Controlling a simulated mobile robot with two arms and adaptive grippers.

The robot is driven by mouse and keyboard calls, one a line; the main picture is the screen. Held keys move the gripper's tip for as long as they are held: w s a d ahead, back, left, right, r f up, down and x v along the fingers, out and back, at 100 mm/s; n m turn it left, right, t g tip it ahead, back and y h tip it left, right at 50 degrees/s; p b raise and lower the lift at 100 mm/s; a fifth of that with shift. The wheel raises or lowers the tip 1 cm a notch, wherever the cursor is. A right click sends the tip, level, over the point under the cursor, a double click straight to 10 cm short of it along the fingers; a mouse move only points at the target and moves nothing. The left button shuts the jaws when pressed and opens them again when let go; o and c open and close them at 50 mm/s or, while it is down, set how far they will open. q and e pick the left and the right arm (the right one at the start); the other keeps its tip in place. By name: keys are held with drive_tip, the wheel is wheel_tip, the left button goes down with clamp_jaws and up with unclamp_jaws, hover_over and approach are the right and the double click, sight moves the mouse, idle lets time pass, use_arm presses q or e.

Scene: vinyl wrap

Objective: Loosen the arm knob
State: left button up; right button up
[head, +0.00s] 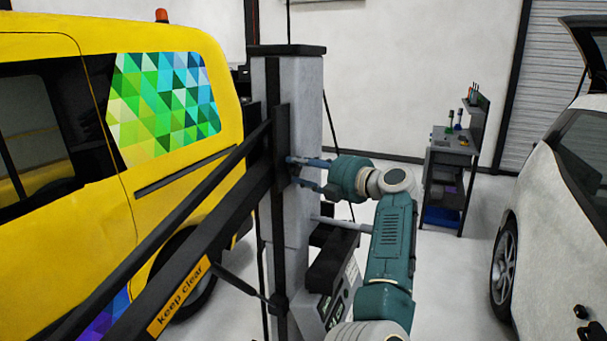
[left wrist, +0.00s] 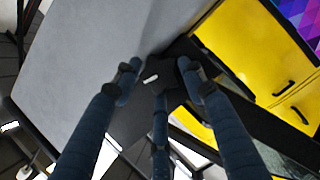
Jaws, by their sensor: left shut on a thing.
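The arm knob (left wrist: 164,92) is a dark, lobed knob with a short white mark, in the middle of the left wrist view. It sits against the grey lift column (head: 301,110), near the black arms. My left gripper (head: 293,168) reaches the column from the right in the head view. In the left wrist view my left gripper (left wrist: 160,80) has its blue fingers around the knob and is shut on it. In the head view I cannot make out the knob behind the fingers. My right gripper is not in view.
Black lift arms (head: 200,222), one labelled "keep clear", run from the column to the lower left. A yellow van (head: 70,120) stands close on the left. A white car (head: 560,210) is at the right. A tool cart (head: 452,160) stands at the back; floor is clear before it.

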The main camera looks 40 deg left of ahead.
use_arm(q)
drive_tip(key=n+b, duration=0.1)
drive_tip(key=b, duration=0.2)
drive_tip(key=f+n+y+b, duration=0.1)
drive_tip(key=n+b, duration=0.1)
drive_tip(key=shift+s+f+b, duration=0.1)
drive_tip(key=shift+b, duration=0.3)
drive_tip(key=shift+n+t+y+b, duration=0.3)
drive_tip(key=shift+n+y+b, duration=0.1)
drive_tip(key=shift+n, duration=0.2)
drive_tip(key=shift+r, duration=0.25)
drive_tip(key=o, duration=0.8)
drive_tip(key=shift+o, duration=0.2)
drive_tip(key=shift+a, duration=0.2)
drive_tip(key=shift+d+r, duration=0.1)
drive_tip(key=shift+r, duration=0.05)
